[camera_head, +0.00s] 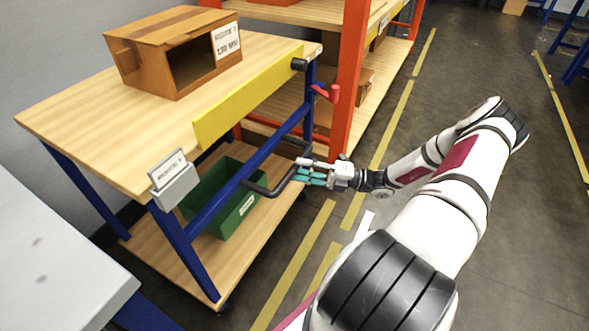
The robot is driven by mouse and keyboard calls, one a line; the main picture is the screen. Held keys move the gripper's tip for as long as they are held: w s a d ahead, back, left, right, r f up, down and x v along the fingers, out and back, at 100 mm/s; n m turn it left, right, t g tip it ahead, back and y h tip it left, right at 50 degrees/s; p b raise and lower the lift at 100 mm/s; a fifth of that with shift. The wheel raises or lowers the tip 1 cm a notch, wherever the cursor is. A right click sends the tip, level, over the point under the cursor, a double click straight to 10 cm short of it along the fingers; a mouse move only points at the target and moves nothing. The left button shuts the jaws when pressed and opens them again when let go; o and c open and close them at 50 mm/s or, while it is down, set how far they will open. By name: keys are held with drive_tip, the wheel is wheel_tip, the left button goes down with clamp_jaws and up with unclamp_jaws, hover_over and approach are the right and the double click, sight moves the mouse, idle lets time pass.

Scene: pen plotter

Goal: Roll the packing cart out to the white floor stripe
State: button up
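The packing cart has a pale wooden top (75,110), a blue frame (190,255), a yellow side panel (250,95) and a lower wooden shelf. A black bar handle (262,190) sticks out from its near side. My gripper (298,171), with teal finger pads, is at this handle, its fingertips overlapping the bar in the picture. Whether the fingers are closed around it I cannot tell. A short white floor stripe (365,224) shows on the dark floor right of the cart, partly hidden by my arm.
An open cardboard box (180,55) stands on the cart top, and a green bin (228,200) on its lower shelf. An orange-framed shelf (352,75) stands close behind. A grey table (60,265) is at lower left. Yellow floor lines (392,125) border the open aisle at right.

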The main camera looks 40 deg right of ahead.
drive_tip(key=shift+x, duration=1.3)
drive_tip(key=shift+c, duration=0.6)
clamp_jaws()
